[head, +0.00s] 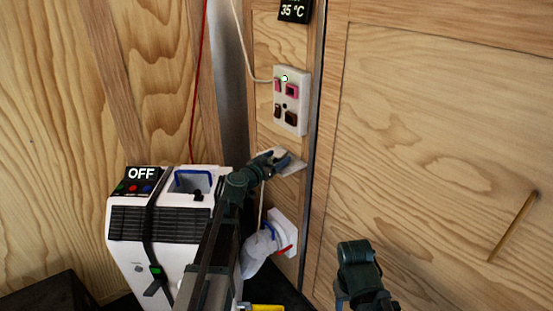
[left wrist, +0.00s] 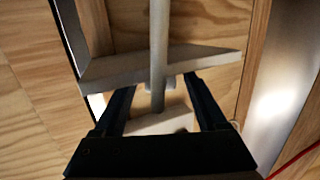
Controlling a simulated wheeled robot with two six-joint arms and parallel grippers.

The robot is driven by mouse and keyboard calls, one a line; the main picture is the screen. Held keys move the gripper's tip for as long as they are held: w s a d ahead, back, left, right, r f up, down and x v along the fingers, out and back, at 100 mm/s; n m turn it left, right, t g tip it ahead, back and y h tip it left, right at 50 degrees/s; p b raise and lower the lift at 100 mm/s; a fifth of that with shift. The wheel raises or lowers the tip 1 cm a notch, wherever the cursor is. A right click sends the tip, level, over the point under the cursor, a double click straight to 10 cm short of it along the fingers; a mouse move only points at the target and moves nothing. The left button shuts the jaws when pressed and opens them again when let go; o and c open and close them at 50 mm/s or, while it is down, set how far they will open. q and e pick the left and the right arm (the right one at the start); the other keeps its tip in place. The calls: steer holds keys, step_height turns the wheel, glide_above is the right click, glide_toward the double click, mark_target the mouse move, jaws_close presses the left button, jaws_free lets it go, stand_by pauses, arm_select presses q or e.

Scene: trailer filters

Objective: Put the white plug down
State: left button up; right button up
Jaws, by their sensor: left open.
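My left gripper (head: 277,162) is at the small white shelf (head: 294,168) on the wooden wall, below the outlet panel (head: 291,101). In the left wrist view its fingers (left wrist: 157,95) are open, with a pale upright rod or cable (left wrist: 158,45) showing between them against the shelf (left wrist: 205,62). The white plug cannot be told apart clearly; it may be the pale piece between the fingers, partly hidden. My right gripper (head: 358,268) is low, right of centre, away from the shelf; its jaws are not clear.
A white cable (head: 244,48) runs down to the outlet panel. A white appliance (head: 130,255) with an OFF display stands at the left. A white hose (head: 257,250) joins a wall port below the shelf. A red cord (head: 199,85) hangs behind.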

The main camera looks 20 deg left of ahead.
arm_select(q)
steer(key=shift+r, duration=0.1)
steer(key=shift+r+p, duration=0.3)
steer(key=shift+p, duration=0.1)
steer(key=p+v, duration=0.1)
steer(key=v, duration=1.1)
steer(key=shift+p, duration=0.35)
steer(key=shift+a, duration=0.1)
steer(key=s+d+m+g+h+p, duration=0.1)
steer(key=s+d+m+g+p, duration=0.1)
steer(key=s+d+g+p, duration=0.7)
steer(key=s+d+m+g+h+p, duration=0.1)
steer(key=s+d+g+p, duration=0.15)
steer(key=d+p, duration=0.7)
steer(key=s+d+r+n+g+y+p, duration=0.1)
steer(key=s+r+g+y+p, duration=0.1)
steer(key=s, duration=0.4)
steer(key=s+d+r+n+g+y+p, duration=0.1)
steer(key=s+r+g+y+p, duration=0.1)
steer(key=s+y, duration=0.3)
steer(key=shift+s+d+r+g+y+p, duration=0.3)
steer(key=shift+s+r+g+p, duration=0.15)
steer(key=shift+s+p, duration=0.4)
